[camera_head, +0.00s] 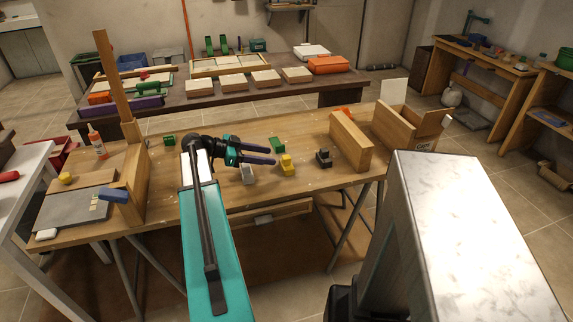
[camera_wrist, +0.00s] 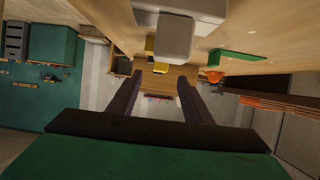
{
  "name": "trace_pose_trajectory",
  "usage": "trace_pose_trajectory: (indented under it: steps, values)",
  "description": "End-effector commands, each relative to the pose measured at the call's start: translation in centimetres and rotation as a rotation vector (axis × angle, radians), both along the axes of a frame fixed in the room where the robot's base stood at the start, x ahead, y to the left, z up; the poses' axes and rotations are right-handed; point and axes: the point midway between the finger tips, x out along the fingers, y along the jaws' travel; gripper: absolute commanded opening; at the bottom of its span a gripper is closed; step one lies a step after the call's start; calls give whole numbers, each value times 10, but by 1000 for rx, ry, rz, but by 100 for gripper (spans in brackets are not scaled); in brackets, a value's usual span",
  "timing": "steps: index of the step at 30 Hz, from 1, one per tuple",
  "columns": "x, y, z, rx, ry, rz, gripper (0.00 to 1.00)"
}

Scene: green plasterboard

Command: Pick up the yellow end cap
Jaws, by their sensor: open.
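A stepped yellow piece (camera_head: 287,165), which looks like the end cap, sits on the wooden workbench (camera_head: 225,200), just right of my gripper's tips. A second small yellow thing (camera_head: 66,178) lies on the board at the bench's left end; its shape is unclear. My gripper (camera_head: 274,155) points right above the bench, its two dark fingers apart with nothing between them. In the wrist view my gripper (camera_wrist: 160,78) is also open.
Close by on the bench are a pale grey piece (camera_head: 248,175), a green piece (camera_head: 277,144) and a dark grey piece (camera_head: 323,158). An orange piece (camera_head: 343,110) lies behind.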

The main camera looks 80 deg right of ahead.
Motion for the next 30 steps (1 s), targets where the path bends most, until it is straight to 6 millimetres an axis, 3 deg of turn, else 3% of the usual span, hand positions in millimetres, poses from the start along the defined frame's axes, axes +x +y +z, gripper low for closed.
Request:
trace_pose_trajectory:
  steps: [6, 22, 30]
  values:
    - [-23, -10, -10, 1, 0, -2, 45]
    - [-31, -14, -13, 0, 0, -2, 45]
    - [-54, -26, -19, 1, 0, -4, 45]
